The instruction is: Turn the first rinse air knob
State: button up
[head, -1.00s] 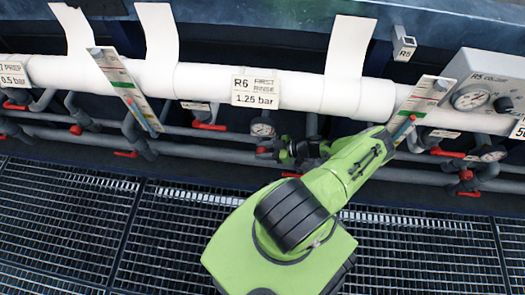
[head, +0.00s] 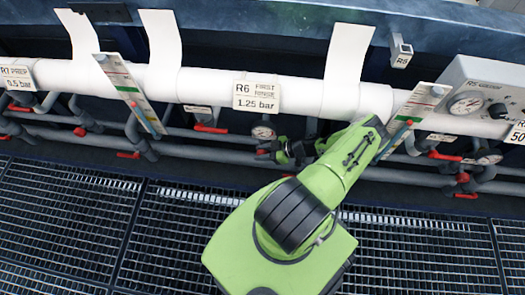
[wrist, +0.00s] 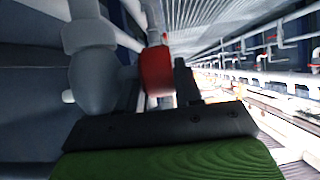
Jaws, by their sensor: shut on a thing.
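The R6 FIRST RINSE sign (head: 257,95), marked 1.25 bar, hangs on the white pipe in the head view. Below it are a round gauge (head: 263,132) and a small red knob (head: 262,152), mostly hidden by my gripper (head: 272,151). In the wrist view the red knob (wrist: 156,70) sits beside a grey valve body (wrist: 93,75), against a dark finger of my gripper (wrist: 172,92). My gripper is shut on the red knob. The far finger is largely hidden behind the knob, and how far the knob is turned cannot be told.
A thick white pipe (head: 205,83) runs above my gripper, with grey pipes (head: 200,153) and red-handled valves (head: 210,128) along the row. A slanted gauge strip (head: 405,120) stands close to my forearm. Open floor grating (head: 100,225) lies in front.

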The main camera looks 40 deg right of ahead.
jog(key=o, duration=0.7)
jog(key=p+v, duration=0.2)
jog(key=v, duration=1)
